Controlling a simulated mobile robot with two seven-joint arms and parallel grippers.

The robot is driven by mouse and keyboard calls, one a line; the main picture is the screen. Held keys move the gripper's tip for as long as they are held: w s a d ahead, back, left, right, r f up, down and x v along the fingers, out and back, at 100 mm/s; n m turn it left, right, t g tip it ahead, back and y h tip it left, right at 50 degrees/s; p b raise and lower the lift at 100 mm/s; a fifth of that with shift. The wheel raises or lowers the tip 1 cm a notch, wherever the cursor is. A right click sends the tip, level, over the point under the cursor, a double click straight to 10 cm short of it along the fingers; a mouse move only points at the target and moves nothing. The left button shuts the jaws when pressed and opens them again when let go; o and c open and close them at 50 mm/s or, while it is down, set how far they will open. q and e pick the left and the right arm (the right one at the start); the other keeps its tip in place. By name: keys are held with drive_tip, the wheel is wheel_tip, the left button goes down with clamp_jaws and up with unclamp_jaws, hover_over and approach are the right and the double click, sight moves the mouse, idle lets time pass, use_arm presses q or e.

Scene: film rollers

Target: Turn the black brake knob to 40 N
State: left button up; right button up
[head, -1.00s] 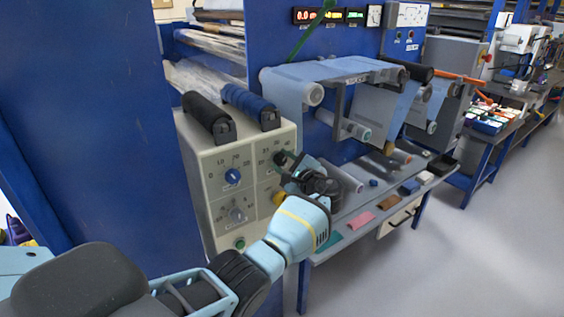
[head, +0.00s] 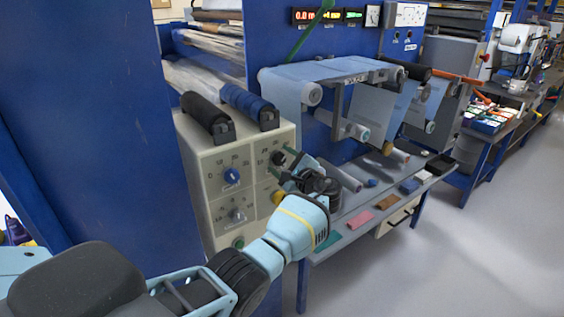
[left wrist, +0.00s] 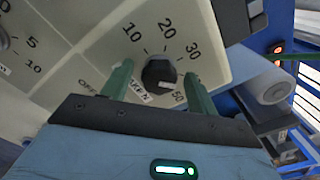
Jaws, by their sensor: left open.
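The black brake knob (left wrist: 158,72) shows in the left wrist view on a pale panel. Printed numbers 10, 20, 30 and 50 ring it, with OFF at the lower left; the spot between 30 and 50 is behind a finger. A pale mark shows on the knob's lower edge, on the side of the 50. My left gripper (left wrist: 157,76) is open, one green finger on each side of the knob, with gaps visible. In the head view the knob (head: 277,157) sits beside the spread fingers of the left gripper (head: 284,163). My right gripper is out of view.
The control box (head: 205,190) also carries a blue knob (head: 232,176), a grey knob (head: 237,215), a yellow button (head: 278,198) and a green button (head: 238,242). Film rollers (head: 311,93) and a shelf with small items (head: 350,235) lie to the right.

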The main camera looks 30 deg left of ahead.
use_arm(q)
drive_tip(key=shift+d, duration=0.1)
drive_tip(key=v, duration=0.7)
drive_tip(key=shift+s+d, duration=0.15)
drive_tip(key=shift+d, duration=0.1)
drive_tip(key=s+d+f+n+t+h, duration=0.15)
drive_tip(key=s+f+h, duration=0.35)
drive_tip(key=f, duration=0.5)
drive_tip(key=s+d+f+h, duration=0.25)
drive_tip(key=s+f, duration=0.45)
drive_tip(key=f, duration=0.4)
drive_tip(key=s+d+f+n+h, duration=0.1)
drive_tip(key=s+f+h, duration=0.35)
drive_tip(key=f, duration=0.55)
drive_tip(key=s+d+n+h, duration=0.3)
drive_tip(key=s+n, duration=0.1)
drive_tip(key=s, duration=0.8)
drive_tip(key=s+d+f+n+t+h, duration=0.1)
drive_tip(key=s+d+n+h, duration=0.2)
drive_tip(key=s, duration=1)
drive_tip(key=shift+d+n+h, duration=0.3)
drive_tip(key=shift+d+n, duration=0.4)
drive_tip(key=shift+n, duration=0.25)
